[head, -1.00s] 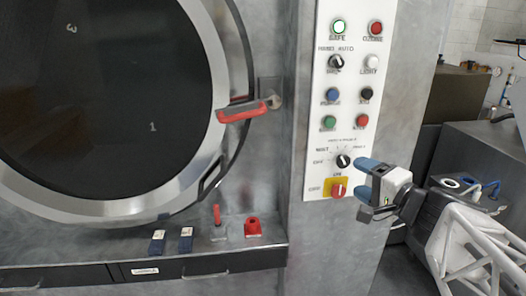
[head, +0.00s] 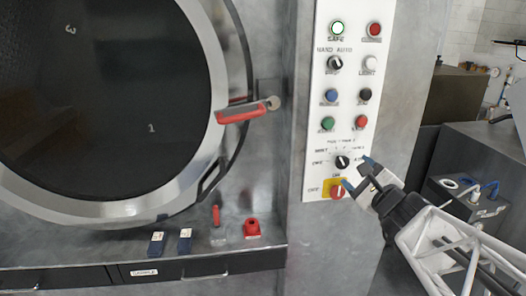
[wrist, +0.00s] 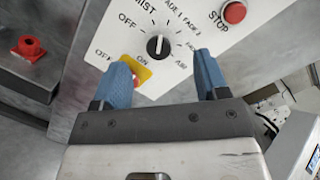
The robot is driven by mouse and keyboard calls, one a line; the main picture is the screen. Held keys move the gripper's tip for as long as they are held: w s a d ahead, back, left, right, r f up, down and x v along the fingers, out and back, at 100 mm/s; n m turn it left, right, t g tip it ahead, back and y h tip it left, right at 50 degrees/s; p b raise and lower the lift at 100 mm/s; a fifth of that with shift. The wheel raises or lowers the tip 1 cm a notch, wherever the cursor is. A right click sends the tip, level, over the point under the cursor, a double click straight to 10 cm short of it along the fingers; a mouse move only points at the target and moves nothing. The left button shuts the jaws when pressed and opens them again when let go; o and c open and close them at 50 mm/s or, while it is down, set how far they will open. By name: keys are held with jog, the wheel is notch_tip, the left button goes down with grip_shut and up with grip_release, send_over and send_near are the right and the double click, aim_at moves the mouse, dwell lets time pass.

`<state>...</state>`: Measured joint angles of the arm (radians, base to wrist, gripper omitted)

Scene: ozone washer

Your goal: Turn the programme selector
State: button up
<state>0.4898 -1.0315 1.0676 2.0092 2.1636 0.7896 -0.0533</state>
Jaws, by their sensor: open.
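The programme selector (head: 342,162) is a round black knob with a white pointer line, low on the white control panel (head: 316,110). In the wrist view the selector (wrist: 158,46) lies beyond the gap between my fingertips, with OFF and MIST printed to its left. Its pointer is roughly upright in that view. My gripper (head: 359,175) is open and empty, just right of and below the selector in the head view. Its two blue fingers also show in the wrist view (wrist: 160,68), apart from the knob, with no contact visible.
A red switch on a yellow plate (head: 327,188) sits just below the selector, close to one finger. A red STOP button (wrist: 234,12) is at the upper right in the wrist view. A round door with a red handle (head: 240,113) stands left of the panel.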

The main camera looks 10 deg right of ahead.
aim_at(343, 163)
jog(key=f+m+h, duration=0.1)
jog(key=m, duration=0.1)
jog(key=w+f+m, duration=0.1)
jog(key=m, duration=0.2)
jog(key=w+d+m+h, duration=0.1)
jog(key=m, duration=0.1)
jog(key=shift+w+f+m+h, duration=0.15)
jog(key=shift+f+m+h, duration=0.15)
jog(key=shift+f, duration=0.1)
jog(key=shift+w, duration=0.1)
jog(key=shift+w, duration=3.8)
jog(key=c, duration=0.9)
